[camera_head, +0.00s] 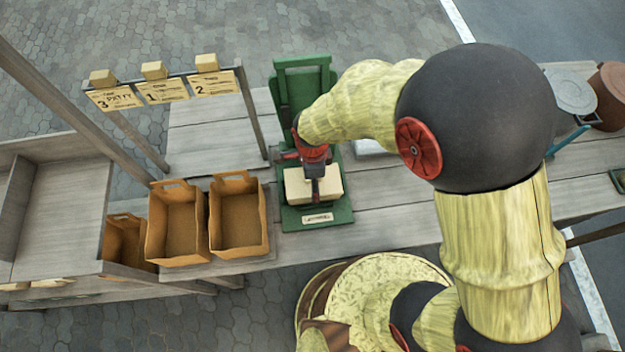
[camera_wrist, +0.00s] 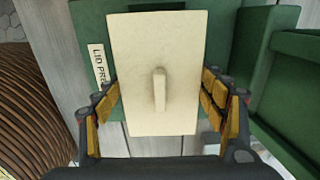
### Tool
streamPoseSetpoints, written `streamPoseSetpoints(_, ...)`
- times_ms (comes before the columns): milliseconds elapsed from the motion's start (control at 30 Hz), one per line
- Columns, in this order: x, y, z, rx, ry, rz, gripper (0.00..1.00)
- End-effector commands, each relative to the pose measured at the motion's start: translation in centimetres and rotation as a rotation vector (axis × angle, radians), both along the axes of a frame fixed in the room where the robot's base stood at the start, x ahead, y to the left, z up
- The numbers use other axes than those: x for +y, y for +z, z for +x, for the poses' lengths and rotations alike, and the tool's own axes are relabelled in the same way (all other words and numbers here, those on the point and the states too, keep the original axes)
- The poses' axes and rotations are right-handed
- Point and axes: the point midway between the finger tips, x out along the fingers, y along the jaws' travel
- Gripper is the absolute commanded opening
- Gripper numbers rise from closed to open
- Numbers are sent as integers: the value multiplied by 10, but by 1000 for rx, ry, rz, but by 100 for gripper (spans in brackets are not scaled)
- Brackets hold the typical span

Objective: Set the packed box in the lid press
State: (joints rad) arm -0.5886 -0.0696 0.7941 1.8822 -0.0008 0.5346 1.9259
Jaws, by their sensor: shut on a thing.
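The packed box (camera_head: 329,189) is pale cream and sits over the base of the green lid press (camera_head: 322,216). In the wrist view the box (camera_wrist: 140,45) shows from above, with a small upright bar (camera_wrist: 159,90) on its top. My gripper (camera_head: 313,182) points down at the box, and in the wrist view my gripper (camera_wrist: 160,98) has a finger on each side, shut on it. The press (camera_wrist: 90,25) extends past the box, and its label is partly covered. I cannot tell whether the box's underside touches the press base.
Open brown boxes (camera_head: 238,218) stand left of the press. Numbered signs (camera_head: 163,91) hang on a rail behind them. A lidded grey pot (camera_head: 571,93) and a brown pot (camera_head: 609,92) stand at the far right.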

Motion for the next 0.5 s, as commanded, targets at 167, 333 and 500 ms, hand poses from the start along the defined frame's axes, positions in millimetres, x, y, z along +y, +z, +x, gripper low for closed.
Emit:
streamPoseSetpoints(167, 0, -2, 0, 0, 0, 0, 40)
streamPoseSetpoints(333, 0, -2, 0, 0, 0, 0, 78)
streamPoseSetpoints(500, 0, -2, 0, 1, 0, 0, 88)
